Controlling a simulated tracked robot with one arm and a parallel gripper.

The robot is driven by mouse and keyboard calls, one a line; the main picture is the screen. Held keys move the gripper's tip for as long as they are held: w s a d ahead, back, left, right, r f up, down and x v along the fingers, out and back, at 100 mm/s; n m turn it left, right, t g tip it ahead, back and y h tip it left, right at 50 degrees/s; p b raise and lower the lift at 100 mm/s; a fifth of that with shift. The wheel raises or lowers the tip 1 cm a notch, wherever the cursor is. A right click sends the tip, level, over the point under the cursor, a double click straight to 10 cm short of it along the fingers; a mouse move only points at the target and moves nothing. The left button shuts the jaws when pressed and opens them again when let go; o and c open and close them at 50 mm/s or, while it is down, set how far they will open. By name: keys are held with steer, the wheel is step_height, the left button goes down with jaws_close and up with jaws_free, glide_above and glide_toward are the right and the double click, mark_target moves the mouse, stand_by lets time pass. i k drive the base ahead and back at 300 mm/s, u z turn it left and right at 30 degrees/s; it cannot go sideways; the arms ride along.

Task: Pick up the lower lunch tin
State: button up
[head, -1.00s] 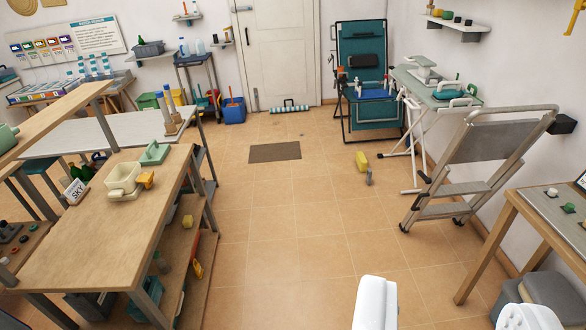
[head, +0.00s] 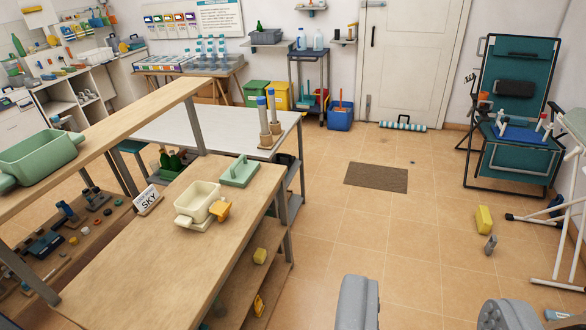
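A cream, open-topped lunch tin (head: 199,200) with side handles stands on the wooden bench top at left centre. A pale green tin of similar shape (head: 40,155) stands higher, on the raised wooden shelf at the far left. The cream tin is the lower of the two. A flat green lid-like piece (head: 239,171) with a raised grip lies behind the cream tin. A small yellow-orange item (head: 220,210) is against its right side. My gripper (head: 430,308) is at the bottom edge, its two grey fingers wide apart, empty, and well right of the bench.
The wooden bench (head: 130,262) fills the lower left, with a "SKY" sign (head: 148,199) beside the cream tin. Tiled floor is open to the bench's right, with a brown mat (head: 376,177). A yellow block (head: 484,219) and a teal folding chair (head: 514,155) stand at right.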

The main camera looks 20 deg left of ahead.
mark_target(27, 162)
steer(key=u, duration=0.4)
steer(key=i, duration=1.5)
steer(key=u, duration=0.35)
